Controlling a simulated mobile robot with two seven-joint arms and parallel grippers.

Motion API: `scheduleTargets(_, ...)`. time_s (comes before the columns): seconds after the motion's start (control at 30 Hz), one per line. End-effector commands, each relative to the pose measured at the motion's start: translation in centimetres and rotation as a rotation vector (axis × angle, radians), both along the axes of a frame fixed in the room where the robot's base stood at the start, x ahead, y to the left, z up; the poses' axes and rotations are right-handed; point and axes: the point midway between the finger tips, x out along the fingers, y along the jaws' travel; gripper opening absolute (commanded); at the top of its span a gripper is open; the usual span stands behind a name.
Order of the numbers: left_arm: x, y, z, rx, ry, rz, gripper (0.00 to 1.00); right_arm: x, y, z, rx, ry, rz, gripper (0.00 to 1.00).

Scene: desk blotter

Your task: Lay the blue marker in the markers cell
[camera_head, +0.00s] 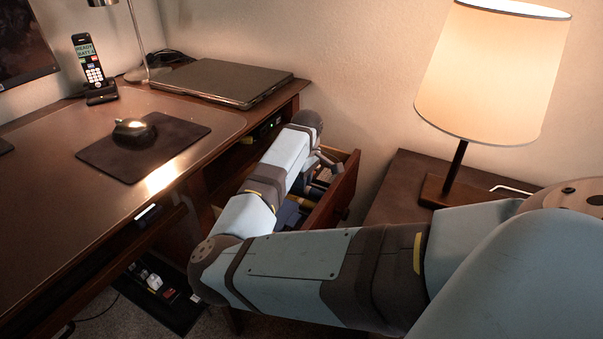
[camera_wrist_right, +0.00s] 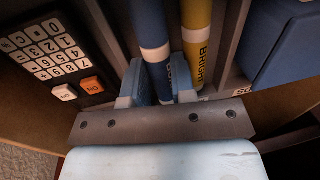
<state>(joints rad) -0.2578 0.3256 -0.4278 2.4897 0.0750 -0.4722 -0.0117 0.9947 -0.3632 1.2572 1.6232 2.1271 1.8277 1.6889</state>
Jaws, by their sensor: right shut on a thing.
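In the right wrist view, my right gripper (camera_wrist_right: 157,88) is shut on a blue marker (camera_wrist_right: 153,40) with a pale band. The marker points away from the gripper, alongside a yellow marker (camera_wrist_right: 197,30) with dark lettering. Both appear between the same two divider walls in the drawer. I cannot tell whether the blue marker touches the floor of that cell. In the head view, my right arm reaches into the open drawer (camera_head: 340,190) and hides much of its inside, with the blue marker not clearly visible there. My left gripper is in neither view.
A calculator (camera_wrist_right: 45,50) lies left of the markers and a blue box-like thing (camera_wrist_right: 290,40) lies to the right. The desk (camera_head: 70,210) holds a mouse (camera_head: 134,130), a phone (camera_head: 92,70) and a laptop (camera_head: 215,82). A lamp (camera_head: 490,75) stands right of the drawer.

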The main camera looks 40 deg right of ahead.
Motion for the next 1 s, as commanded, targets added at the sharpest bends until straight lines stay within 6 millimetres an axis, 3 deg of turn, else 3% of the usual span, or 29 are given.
scheduleTargets(0.53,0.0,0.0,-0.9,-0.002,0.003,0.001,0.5,0.0,0.0,-1.2,0.001,0.0,0.0,0.02)
scheduleTargets(0.57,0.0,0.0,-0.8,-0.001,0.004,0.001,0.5,0.0,0.0,-1.1,0.0,0.0,0.0,0.29)
scheduleTargets(0.67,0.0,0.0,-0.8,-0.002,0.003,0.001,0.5,0.0,0.0,-1.1,0.0,0.0,0.0,0.52)
scheduleTargets(1.0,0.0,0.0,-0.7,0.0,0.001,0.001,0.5,0.0,-0.2,-1.0,-0.005,-0.001,-0.002,0.54)
